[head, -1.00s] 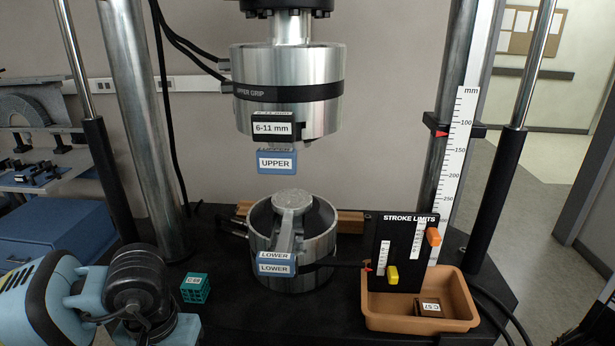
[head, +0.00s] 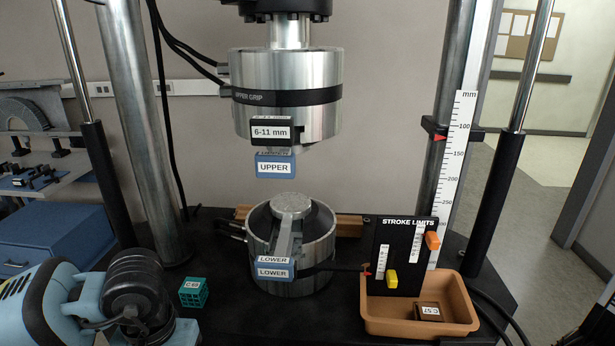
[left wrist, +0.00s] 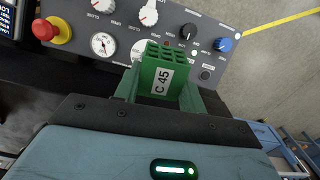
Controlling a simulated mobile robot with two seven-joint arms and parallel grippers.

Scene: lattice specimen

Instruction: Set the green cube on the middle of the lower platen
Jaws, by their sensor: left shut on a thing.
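In the left wrist view a green lattice cube (left wrist: 165,68) with a white "C 45" label sits between the fingers of my left gripper (left wrist: 162,88), which is shut on it. The cube is held in front of a control panel. In the head view only part of my left arm shows at the lower left; its fingers and the held cube are out of frame. The lower platen (head: 291,203) is a round grey disc at the top of the lower fixture, inside an open metal ring, with nothing on it. My right gripper is in neither view.
A teal lattice cube (head: 194,291) stands on the black table left of the lower ring (head: 317,252). The upper grip (head: 286,95) hangs above the platen with a gap. A tan tray (head: 382,323) with a brown block (head: 428,313) and the stroke-limits board (head: 402,250) stand right.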

